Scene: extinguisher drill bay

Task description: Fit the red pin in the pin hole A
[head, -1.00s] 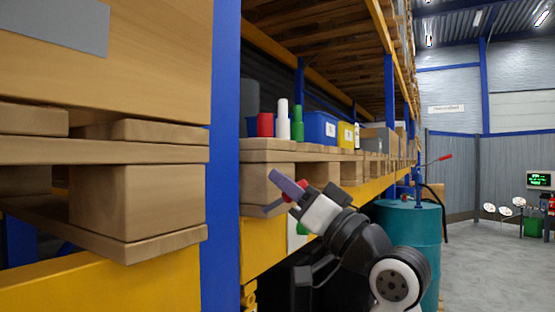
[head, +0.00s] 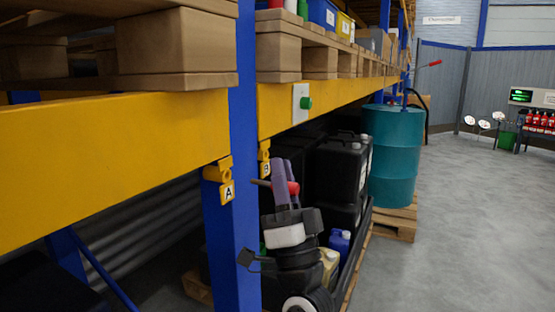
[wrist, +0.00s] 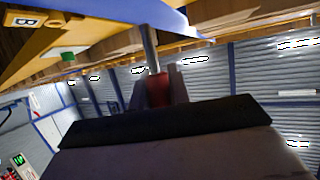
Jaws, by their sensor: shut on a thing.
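My gripper (head: 283,172) points upward in front of the blue rack post, its purple fingers shut on the red pin (head: 293,188). The pin's thin dark shaft sticks out to the left of the fingers, toward the post. In the wrist view the pin's red handle (wrist: 157,90) sits between the fingers, with its grey metal shaft pointing away. Pin hole A is in a yellow bracket (head: 224,172) above the tag A (head: 227,193), on the yellow beam's end left of the post. The pin is apart from it, to its right.
A second yellow bracket with tag B (head: 265,169) sits just right of the blue post (head: 244,130); the tag also shows in the wrist view (wrist: 20,20). A green button (head: 306,103) is on the beam. Black canisters (head: 342,170) and a teal drum (head: 393,150) stand behind my gripper.

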